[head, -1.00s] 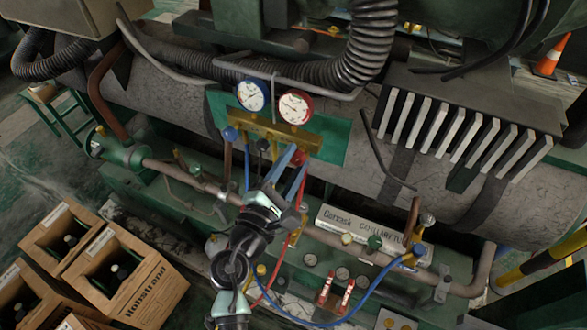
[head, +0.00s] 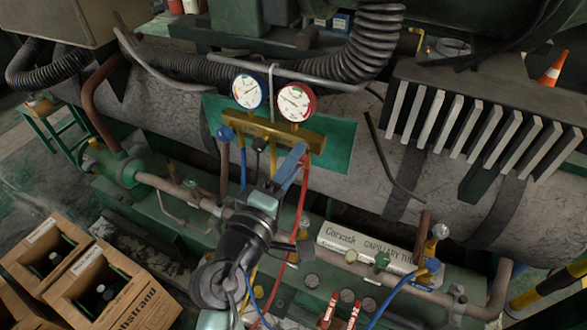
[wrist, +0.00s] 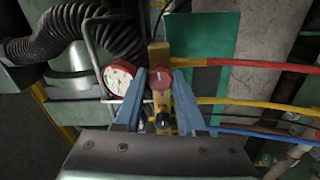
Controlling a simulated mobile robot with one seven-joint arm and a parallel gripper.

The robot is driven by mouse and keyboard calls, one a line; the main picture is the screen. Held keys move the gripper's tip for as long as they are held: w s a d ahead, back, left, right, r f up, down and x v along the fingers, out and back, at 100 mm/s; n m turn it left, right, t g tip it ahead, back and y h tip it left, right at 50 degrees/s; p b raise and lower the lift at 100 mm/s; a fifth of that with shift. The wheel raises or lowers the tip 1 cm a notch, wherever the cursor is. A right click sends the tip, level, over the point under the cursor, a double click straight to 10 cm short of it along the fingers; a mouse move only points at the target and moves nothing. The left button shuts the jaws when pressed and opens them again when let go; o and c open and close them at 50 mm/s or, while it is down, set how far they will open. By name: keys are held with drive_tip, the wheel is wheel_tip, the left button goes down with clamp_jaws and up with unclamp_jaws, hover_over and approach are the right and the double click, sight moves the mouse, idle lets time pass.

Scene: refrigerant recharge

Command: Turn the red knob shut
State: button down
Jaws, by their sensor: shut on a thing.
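The red knob (wrist: 161,79) sits at the end of the brass gauge manifold (head: 272,132). In the wrist view it lies between the blue fingertips of my gripper (wrist: 161,84), which is shut on it. In the head view my gripper (head: 299,153) reaches up to the manifold's right end, and its fingers hide the knob. A red-rimmed gauge (head: 295,101) is just above it and also shows in the wrist view (wrist: 119,77). How far the knob is turned cannot be told.
A blue-rimmed gauge (head: 247,91), blue knob (head: 225,133) and black knob (head: 259,145) are on the same manifold. Red (head: 289,240), yellow and blue hoses hang near my arm. A finned block (head: 470,120) is at right; wooden crates (head: 105,290) stand lower left.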

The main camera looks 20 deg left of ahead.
drive_tip(key=shift+m, duration=0.5)
drive_tip(key=c, duration=0.5)
unclamp_jaws()
drive_tip(key=s+b, duration=0.2)
drive_tip(key=s, duration=1.1)
drive_tip(key=shift+a+b, duration=0.2)
drive_tip(key=shift+b, duration=0.15)
